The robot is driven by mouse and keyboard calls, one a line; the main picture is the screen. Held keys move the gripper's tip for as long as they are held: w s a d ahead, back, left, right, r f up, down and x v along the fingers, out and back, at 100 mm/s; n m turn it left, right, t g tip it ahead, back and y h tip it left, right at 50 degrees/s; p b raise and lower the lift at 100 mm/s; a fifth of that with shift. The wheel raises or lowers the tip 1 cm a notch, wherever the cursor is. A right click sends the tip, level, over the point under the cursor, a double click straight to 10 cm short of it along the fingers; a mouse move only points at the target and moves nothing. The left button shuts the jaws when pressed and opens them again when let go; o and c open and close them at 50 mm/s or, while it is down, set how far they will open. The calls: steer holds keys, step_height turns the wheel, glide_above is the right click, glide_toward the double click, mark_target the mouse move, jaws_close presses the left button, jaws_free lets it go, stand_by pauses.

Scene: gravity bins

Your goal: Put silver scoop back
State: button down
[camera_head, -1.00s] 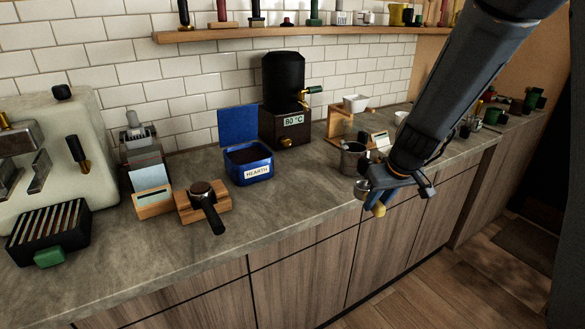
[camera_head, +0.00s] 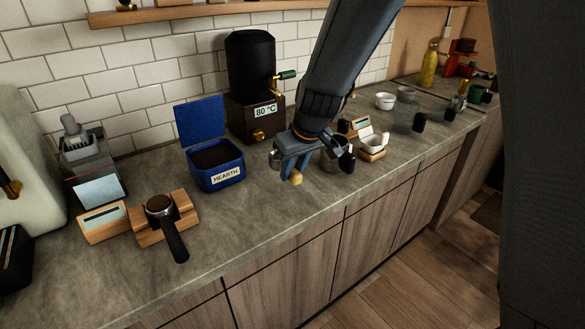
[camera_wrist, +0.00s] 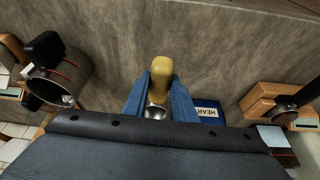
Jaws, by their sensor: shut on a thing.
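My gripper (camera_head: 288,168) is shut on the silver scoop (camera_head: 296,179) and holds it above the counter's front part. Only the tan handle end and some of the metal bowl show below the jaws. In the wrist view the scoop's handle (camera_wrist: 162,70) stands between the blue fingers of my gripper (camera_wrist: 161,88), with part of its silver bowl behind. The blue HEARTH tin (camera_head: 219,176) stands open on the counter, left of my gripper, with dark grounds inside. The tin also shows partly in the wrist view (camera_wrist: 208,112).
A metal pitcher (camera_head: 335,157) stands just right of my gripper, partly hidden. The dark 80 °C dispenser (camera_head: 250,75) is behind the tin. A portafilter (camera_head: 161,208) rests on a wooden stand at left. The counter in front of the tin is clear.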

mark_target(299, 176)
steer(key=shift+f, duration=0.1)
step_height(299, 176, down, 6)
steer(key=b, duration=0.6)
steer(key=shift+f+b, duration=0.4)
steer(key=shift+b, duration=0.05)
stand_by(0.6)
steer(key=c, duration=1.4)
jaws_free()
steer(key=shift+v, duration=3.95)
